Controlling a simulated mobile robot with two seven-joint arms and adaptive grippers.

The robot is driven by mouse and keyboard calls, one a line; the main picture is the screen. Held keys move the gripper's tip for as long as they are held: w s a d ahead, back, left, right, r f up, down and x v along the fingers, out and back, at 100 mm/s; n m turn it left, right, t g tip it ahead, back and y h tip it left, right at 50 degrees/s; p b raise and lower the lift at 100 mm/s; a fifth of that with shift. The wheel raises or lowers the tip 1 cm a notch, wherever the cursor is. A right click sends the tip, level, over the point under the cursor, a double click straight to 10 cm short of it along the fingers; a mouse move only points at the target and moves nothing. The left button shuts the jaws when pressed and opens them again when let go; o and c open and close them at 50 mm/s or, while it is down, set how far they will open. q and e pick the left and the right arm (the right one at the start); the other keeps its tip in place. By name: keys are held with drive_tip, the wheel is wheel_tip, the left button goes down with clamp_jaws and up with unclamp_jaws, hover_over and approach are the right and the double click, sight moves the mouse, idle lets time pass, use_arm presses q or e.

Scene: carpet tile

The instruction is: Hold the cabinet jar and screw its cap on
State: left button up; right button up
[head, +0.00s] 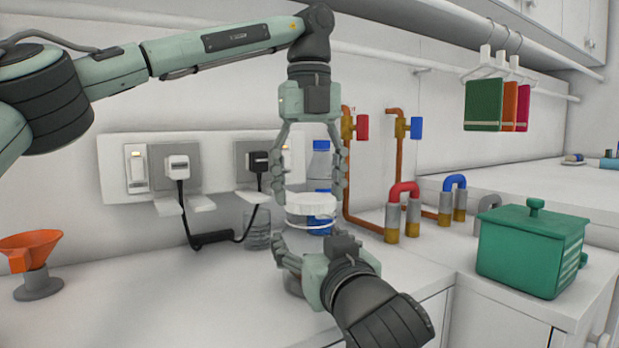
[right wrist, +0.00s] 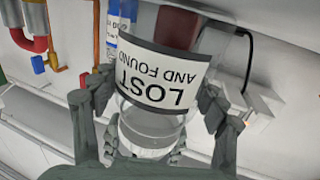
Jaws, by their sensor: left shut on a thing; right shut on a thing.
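The white cap (head: 311,201) is level between the lowered fingertips of my left gripper (head: 312,187), which is shut on it. The clear jar's rim (head: 311,222) shows just under the cap; I cannot tell whether they touch. Below the rim, my right gripper mostly hides the jar in the head view. In the right wrist view, the clear jar (right wrist: 143,103) has a white label reading "LOST AND FOUND", upside down in the picture. My right gripper (right wrist: 158,104) is shut on the jar, one finger on each side.
A blue bottle (head: 321,160) and a clear glass (head: 258,228) stand close behind. Copper pipes (head: 399,160) with valves rise at the wall. A green lidded box (head: 530,250) is at right, an orange funnel (head: 30,250) at left. The left front counter is clear.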

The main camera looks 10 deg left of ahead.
use_arm(q)
drive_tip(key=shift+f, duration=0.55)
idle(0.5)
